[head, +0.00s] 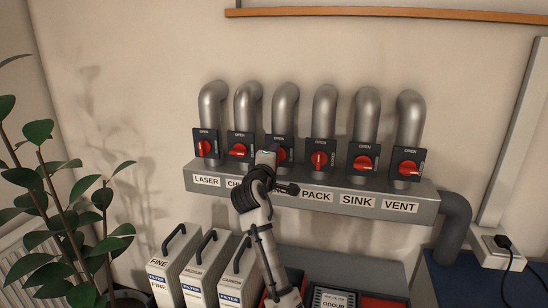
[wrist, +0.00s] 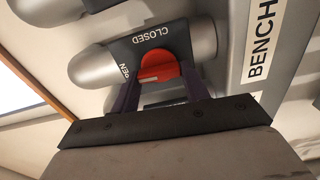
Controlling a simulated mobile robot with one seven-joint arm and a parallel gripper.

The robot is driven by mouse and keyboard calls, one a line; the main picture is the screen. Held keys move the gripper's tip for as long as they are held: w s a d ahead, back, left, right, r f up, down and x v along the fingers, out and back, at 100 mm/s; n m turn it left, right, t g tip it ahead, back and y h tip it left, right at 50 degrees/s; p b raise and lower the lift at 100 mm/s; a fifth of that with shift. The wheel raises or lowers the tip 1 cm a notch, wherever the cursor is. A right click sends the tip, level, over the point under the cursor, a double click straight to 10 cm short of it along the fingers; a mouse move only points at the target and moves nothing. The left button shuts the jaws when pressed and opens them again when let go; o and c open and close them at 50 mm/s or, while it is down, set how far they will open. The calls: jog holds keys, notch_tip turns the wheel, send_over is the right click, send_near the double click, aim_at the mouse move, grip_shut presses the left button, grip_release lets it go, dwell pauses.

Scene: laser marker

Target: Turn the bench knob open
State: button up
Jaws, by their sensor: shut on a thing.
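The bench knob (wrist: 160,68) is red with a white line and sits on a dark plate. In the wrist view the plate reads CLOSED above the knob, and a partly hidden word ending in EN is at its left. The white line runs roughly left-right, on the side of that word. The BENCH label (wrist: 263,40) is to the right. My gripper (wrist: 162,92) has a finger on each side of the knob and is shut on it. In the head view my gripper (head: 268,156) covers part of the knob (head: 282,155) and the label.
Several similar red knobs flank it, including the PACK knob (head: 319,159) on the right, along a grey duct (head: 420,207) below metal pipes. Filter boxes (head: 170,270) stand below left. A plant (head: 60,200) is at far left.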

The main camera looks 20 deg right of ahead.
jog(key=shift+n, duration=0.5)
jog(key=o, duration=1)
jog(key=b+v, duration=0.4)
jog(key=v, duration=0.9)
jog(key=shift+s+a, duration=0.25)
jog(key=shift+s, duration=0.1)
